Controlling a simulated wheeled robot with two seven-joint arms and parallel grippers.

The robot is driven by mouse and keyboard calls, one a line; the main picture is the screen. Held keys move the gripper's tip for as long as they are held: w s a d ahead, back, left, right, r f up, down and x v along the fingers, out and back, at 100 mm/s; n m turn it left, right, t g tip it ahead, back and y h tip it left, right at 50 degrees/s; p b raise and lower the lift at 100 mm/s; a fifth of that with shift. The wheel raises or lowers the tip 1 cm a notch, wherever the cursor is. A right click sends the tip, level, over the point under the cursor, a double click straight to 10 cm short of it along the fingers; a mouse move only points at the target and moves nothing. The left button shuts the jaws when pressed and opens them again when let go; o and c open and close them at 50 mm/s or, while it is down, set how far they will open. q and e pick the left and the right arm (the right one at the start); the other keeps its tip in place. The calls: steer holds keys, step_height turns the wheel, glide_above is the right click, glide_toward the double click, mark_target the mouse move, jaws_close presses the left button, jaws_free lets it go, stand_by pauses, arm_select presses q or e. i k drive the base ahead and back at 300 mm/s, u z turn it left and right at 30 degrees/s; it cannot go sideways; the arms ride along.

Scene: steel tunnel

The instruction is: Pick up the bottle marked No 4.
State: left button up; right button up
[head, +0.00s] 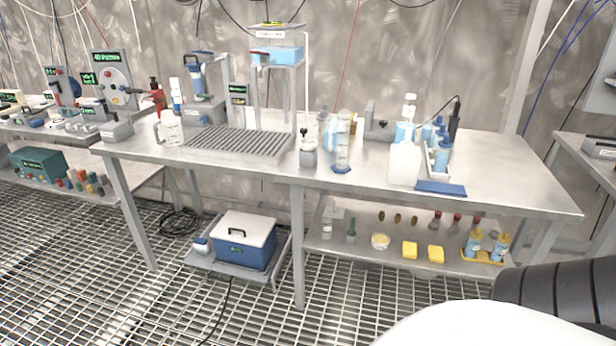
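No marking reading No 4 is legible on any bottle from here. On the steel table (510,185) stand a white bottle (405,163), a small clear bottle with a dark top (308,152) and a rack with several blue bottles (440,150). Behind the white bottle is a blue bottle with a white cap (408,122). On the lower shelf (340,250), two blue bottles with orange tops (472,241) stand in a yellow tray (482,259). Neither gripper shows in the head view.
A tall measuring cylinder (342,140) stands near the table's front edge. A ribbed drain rack (235,143) and a clear jug (170,130) are on the left. A blue box with a white lid (245,240) sits low under the table. The table's right end is clear.

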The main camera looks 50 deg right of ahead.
mark_target(326, 230)
steer(key=z, duration=0.05)
steer(key=i, duration=1.75)
steer(key=z, duration=1.35)
steer(key=i, duration=1.05)
steer(key=z, duration=1.2)
steer(key=i, duration=0.2)
steer(key=z, duration=0.3)
